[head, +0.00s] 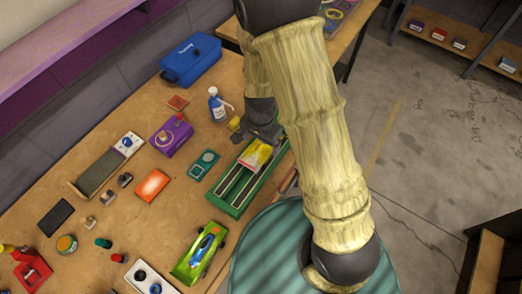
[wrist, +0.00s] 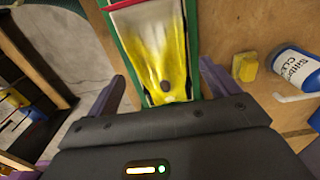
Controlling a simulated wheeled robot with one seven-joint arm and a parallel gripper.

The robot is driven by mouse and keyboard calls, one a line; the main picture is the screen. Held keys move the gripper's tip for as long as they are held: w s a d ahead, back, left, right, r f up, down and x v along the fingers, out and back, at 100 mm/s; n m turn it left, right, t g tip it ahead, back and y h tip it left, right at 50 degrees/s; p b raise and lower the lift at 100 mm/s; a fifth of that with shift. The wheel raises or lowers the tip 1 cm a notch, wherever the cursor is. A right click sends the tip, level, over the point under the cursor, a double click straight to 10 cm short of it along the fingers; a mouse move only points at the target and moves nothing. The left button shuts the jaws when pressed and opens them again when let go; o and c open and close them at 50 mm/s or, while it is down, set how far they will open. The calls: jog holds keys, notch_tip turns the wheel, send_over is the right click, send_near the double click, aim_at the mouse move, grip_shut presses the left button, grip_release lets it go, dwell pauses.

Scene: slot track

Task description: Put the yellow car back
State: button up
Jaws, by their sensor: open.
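The yellow car (head: 256,153), yellow with white and red parts, sits at the far end of the green slot track (head: 227,203). In the wrist view the yellow car (wrist: 152,45) lies between green track edges (wrist: 111,37), its narrow end towards my gripper. My gripper (head: 257,133) is at the far end of the track, close to the car. In the wrist view my gripper's (wrist: 163,82) fingers are open, spread to either side of the car's near end. I cannot tell whether they touch it, or how the car sits in the slots.
A green car (head: 199,252) stands near the table's front edge. A white-and-blue bottle (head: 217,104) and a yellow sponge (wrist: 245,67) are close beside my gripper. A teal box (head: 204,165), an orange box (head: 152,185) and a purple box (head: 171,137) lie left of the track.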

aim_at(260, 147)
jog(key=shift+w+f, duration=0.1)
jog(key=shift+f, duration=1.85)
jog(key=c, duration=1.3)
jog(key=shift+o, duration=0.2)
jog(key=shift+r, duration=0.1)
notch_tip(260, 147, up, 10)
